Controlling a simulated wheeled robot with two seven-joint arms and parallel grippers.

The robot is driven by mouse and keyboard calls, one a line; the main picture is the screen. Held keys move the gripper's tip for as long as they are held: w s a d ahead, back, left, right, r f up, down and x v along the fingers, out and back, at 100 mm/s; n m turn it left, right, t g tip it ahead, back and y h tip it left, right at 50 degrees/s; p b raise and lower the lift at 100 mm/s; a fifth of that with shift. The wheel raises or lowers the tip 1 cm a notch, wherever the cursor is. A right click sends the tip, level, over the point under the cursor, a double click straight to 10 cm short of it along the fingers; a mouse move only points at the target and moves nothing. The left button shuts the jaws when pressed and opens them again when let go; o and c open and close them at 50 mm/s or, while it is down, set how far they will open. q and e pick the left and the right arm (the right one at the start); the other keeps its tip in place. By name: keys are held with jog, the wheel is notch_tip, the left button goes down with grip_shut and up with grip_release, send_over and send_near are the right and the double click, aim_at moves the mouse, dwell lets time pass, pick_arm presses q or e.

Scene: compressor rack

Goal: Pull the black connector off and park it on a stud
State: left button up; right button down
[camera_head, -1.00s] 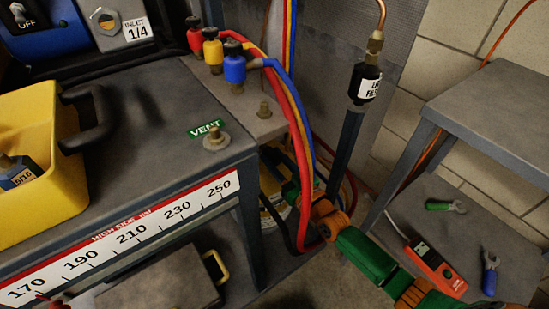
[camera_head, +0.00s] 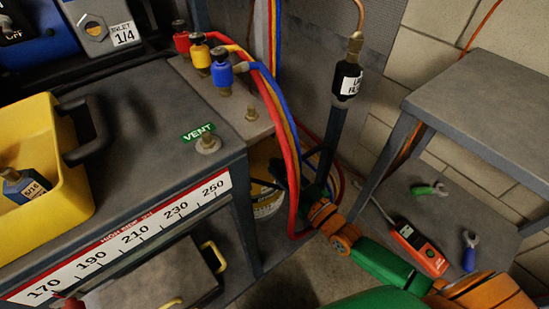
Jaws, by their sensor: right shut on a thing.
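My right arm comes in from the lower right. My right gripper (camera_head: 308,189) is small and dark, beside the hanging hoses under the bench's right end. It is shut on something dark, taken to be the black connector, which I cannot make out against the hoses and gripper. Red (camera_head: 181,40), yellow (camera_head: 200,55) and blue (camera_head: 222,72) connectors stand in a row on the side plate, with hoses on them. Another stud (camera_head: 207,143) stands by the green VENT label. My left gripper is not in view.
Red, yellow and blue hoses (camera_head: 289,140) hang close to my right gripper. A black filter (camera_head: 347,80) on a copper pipe stands behind it. A grey shelf unit (camera_head: 490,100) with tools is at right. A yellow bin (camera_head: 60,200) sits on the bench (camera_head: 140,140).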

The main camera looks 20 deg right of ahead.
jog(key=shift+s+d, duration=0.15)
jog(key=shift+s, duration=0.3)
